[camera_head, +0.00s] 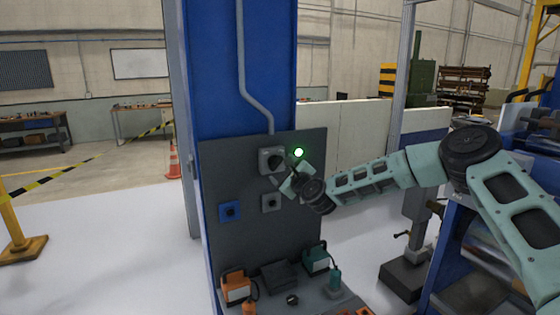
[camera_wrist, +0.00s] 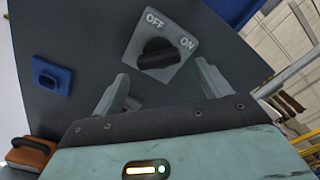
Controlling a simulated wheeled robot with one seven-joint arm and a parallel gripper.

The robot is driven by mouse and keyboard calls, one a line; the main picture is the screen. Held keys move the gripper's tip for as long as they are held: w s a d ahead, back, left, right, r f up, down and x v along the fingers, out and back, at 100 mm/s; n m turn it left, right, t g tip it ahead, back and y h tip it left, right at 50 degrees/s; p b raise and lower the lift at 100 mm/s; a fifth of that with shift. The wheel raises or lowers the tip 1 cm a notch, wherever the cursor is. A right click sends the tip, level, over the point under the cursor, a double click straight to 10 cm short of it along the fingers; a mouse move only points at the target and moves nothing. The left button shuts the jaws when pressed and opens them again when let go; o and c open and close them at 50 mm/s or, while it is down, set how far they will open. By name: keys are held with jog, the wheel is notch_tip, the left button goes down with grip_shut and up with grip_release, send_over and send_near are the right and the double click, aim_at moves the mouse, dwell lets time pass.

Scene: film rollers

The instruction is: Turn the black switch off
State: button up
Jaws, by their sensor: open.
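The black switch is a rotary knob (camera_wrist: 158,57) on a grey plate marked OFF on the left and ON on the right. Its bar lies slanted, with its right end toward ON. In the head view its grey box (camera_head: 264,158) sits high on the dark panel, below a conduit, partly hidden by my gripper. A green lamp (camera_head: 298,153) glows to its right. My gripper (camera_head: 288,183) is just below and right of the box. In the wrist view my gripper (camera_wrist: 162,72) is open and empty, its fingers apart below the knob, with no visible contact.
On the dark panel (camera_head: 232,165) are a blue box (camera_head: 229,211) and a lower grey box (camera_head: 271,203). Orange (camera_head: 235,287) and teal (camera_head: 316,259) devices stand on the ledge beneath. A blue column (camera_head: 235,70) rises behind.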

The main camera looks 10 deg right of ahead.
aim_at(276, 163)
jog(key=shift+p+x, duration=0.45)
jog(key=shift+x, duration=1.15)
jog(key=c, duration=1)
